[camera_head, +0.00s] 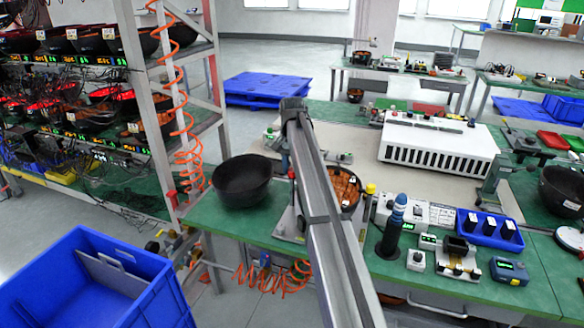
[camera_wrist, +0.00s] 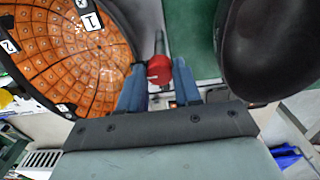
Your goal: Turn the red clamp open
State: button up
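The red clamp (camera_wrist: 159,70) shows as a rounded red knob in the wrist view, between the orange-lined bowl and the dark bowl. My gripper (camera_wrist: 159,76) has its two blue fingers on either side of the knob. The knob fills the space between the fingertips, with no clear gap visible, so the gripper looks shut on it. In the head view a small red part (camera_head: 291,174) shows just left of my arm, next to the fixture. My fingers are hidden there behind my arm. The orange-lined bowl (camera_wrist: 70,60) carries numbered tags.
A dark empty bowl (camera_head: 242,181) stands close on the left; it also fills the wrist view's right side (camera_wrist: 268,50). Right of my arm are a dark blue bottle-like tool (camera_head: 394,225) and a blue tray (camera_head: 490,232). A rack (camera_head: 150,110) and blue bin (camera_head: 95,285) stand left.

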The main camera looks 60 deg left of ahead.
jog(key=c, duration=0.6)
jog(key=shift+o, duration=0.2)
jog(key=shift+n, duration=0.3)
jog(key=n, duration=0.3)
jog(key=shift+n, duration=0.4)
jog(key=n, duration=0.3)
jog(key=shift+n, duration=0.3)
jog(key=n, duration=0.4)
jog(key=shift+n, duration=2.2)
